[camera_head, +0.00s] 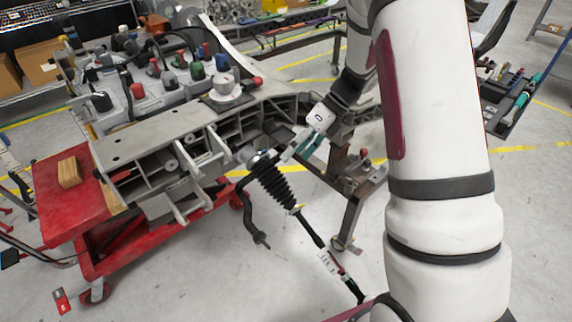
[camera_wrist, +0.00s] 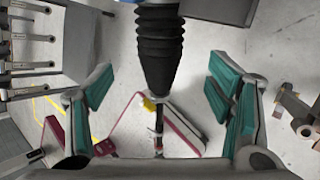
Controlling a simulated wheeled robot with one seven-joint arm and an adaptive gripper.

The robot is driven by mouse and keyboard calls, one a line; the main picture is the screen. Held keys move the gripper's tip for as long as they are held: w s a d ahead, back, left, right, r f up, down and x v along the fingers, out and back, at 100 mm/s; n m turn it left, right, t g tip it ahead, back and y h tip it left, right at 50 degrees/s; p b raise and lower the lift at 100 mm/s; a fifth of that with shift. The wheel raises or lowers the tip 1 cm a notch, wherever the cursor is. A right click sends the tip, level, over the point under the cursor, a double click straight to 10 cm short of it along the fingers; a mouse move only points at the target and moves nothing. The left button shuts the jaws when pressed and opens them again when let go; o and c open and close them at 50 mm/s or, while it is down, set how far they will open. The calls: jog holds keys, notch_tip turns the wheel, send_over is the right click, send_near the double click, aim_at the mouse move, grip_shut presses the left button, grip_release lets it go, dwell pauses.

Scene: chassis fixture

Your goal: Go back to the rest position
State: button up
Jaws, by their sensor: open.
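My gripper (camera_head: 302,146) is at the front right of the grey chassis frame (camera_head: 130,150), close to the upper end of a black ribbed bellows (camera_head: 272,186). In the wrist view my gripper (camera_wrist: 160,92) is open, with its teal pads spread wide. The bellows (camera_wrist: 160,45) hangs in the gap between the two fingers from the top of that view. No pad appears to touch it, though its depth is hard to judge. A thin dark rod (camera_head: 309,228) runs down from the bellows toward the floor.
A red cart (camera_head: 62,205) with a wooden block (camera_head: 69,172) stands at the left. A tray of knobs and coloured parts (camera_head: 150,105) sits behind the frame. A dark metal stand (camera_head: 352,205) is right of the bellows. A tool cart (camera_head: 507,100) is at the far right.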

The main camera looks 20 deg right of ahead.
jog(key=shift+d+r, duration=0.45)
jog(key=shift+r, duration=0.15)
